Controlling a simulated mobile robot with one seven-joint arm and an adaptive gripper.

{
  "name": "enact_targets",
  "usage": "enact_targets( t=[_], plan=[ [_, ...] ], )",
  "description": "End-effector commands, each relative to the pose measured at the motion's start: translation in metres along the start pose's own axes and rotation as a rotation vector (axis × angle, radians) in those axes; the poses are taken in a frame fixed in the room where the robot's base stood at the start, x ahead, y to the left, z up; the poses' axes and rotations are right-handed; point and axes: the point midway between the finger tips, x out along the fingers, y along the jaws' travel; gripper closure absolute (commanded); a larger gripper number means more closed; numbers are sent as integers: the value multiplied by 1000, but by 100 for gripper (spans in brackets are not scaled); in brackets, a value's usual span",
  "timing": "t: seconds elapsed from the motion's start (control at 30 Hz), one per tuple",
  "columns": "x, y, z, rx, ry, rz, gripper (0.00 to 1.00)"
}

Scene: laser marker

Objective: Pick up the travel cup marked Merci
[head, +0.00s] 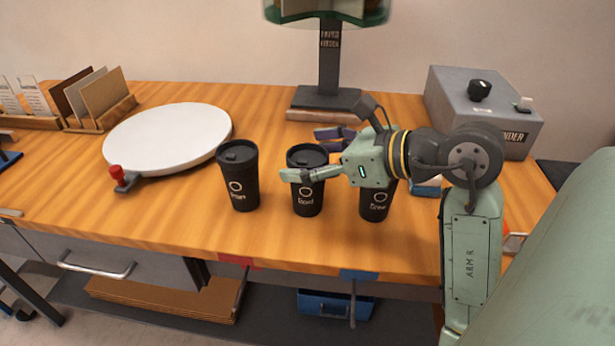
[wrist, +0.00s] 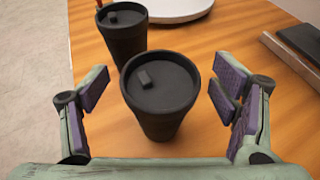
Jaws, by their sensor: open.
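Three black lidded travel cups stand upright in a row on the wooden bench: a left cup (head: 243,190), a middle cup (head: 308,200) and a right cup (head: 374,204). Each has a white ring and a small word; I cannot read any of them surely as Merci. My gripper (head: 308,154) is open at the middle cup, one finger on its near side and one on its far side. In the wrist view the middle cup (wrist: 160,92) stands between the spread fingers (wrist: 160,95), with gaps at both sides. The left cup (wrist: 122,35) stands beyond it. My gripper partly hides the right cup.
A round white plate (head: 170,138) with a red-knobbed lever (head: 118,176) lies left of the cups. A dark stand (head: 328,98) rises behind them, and a grey box (head: 480,105) sits back right. A bare bench strip lies in front of the cups.

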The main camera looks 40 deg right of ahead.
Motion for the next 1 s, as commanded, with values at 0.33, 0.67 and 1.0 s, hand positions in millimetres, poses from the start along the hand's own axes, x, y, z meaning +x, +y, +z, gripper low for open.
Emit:
enact_targets(
  t=[0.33,0.67,1.0],
  plan=[
    [6,0,0,-1,0,-1,22],
    [5,0,0,-1,0,-1,44],
    [5,0,0,-1,-1,-1,55]
  ],
)
